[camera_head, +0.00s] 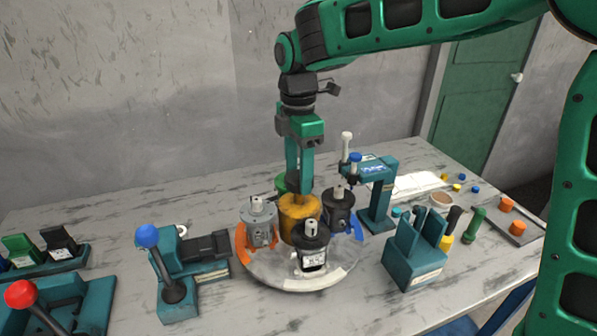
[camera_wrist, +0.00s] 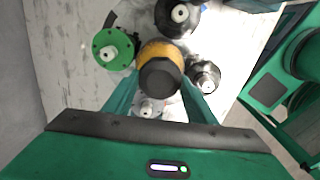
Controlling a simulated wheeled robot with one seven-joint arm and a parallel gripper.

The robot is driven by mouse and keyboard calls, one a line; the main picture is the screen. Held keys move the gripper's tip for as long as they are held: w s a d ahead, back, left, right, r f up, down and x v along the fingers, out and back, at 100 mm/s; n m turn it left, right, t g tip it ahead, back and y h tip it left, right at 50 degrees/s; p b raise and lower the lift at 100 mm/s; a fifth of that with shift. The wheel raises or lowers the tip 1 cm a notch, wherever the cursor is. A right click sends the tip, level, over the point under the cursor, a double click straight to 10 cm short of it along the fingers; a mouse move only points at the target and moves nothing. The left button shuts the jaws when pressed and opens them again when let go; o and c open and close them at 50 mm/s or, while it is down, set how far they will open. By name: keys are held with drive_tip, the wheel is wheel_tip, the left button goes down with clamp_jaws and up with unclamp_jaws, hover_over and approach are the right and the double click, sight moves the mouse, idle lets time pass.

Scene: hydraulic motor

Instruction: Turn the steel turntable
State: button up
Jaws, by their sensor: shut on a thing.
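The steel turntable (camera_head: 270,270) is a round grey disc on the table, with coloured patches on its rim, orange at left and blue at right. A yellow-orange hub (camera_head: 300,222) with a dark top (camera_wrist: 160,78) stands at its middle. My gripper (camera_head: 298,188) points straight down over the hub. In the wrist view its two fingers (camera_wrist: 160,88) lie on either side of the hub, shut on it. Around the hub stand a silver motor (camera_head: 258,228), a black motor (camera_head: 311,256), a dark grey motor (camera_head: 339,213) and a green motor (camera_wrist: 113,49).
A teal press-like stand (camera_head: 376,195) is close to the turntable's right. A teal slotted holder (camera_head: 414,255) is at front right. A blue-knobbed lever (camera_head: 165,270) and a red-knobbed lever (camera_head: 35,300) stand at left. Small coloured parts lie at the far right.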

drive_tip(key=shift+w+d+r+n, duration=0.15)
drive_tip(key=shift+w+d+n, duration=0.1)
drive_tip(key=shift+n, duration=0.15)
idle(0.5)
drive_tip(key=o, duration=1.5)
drive_tip(key=shift+o, duration=0.2)
drive_tip(key=shift+s, duration=0.15)
drive_tip(key=shift+a, duration=0.1)
wheel_tip(320, 180, up, 11)
drive_tip(key=shift+f, duration=0.2)
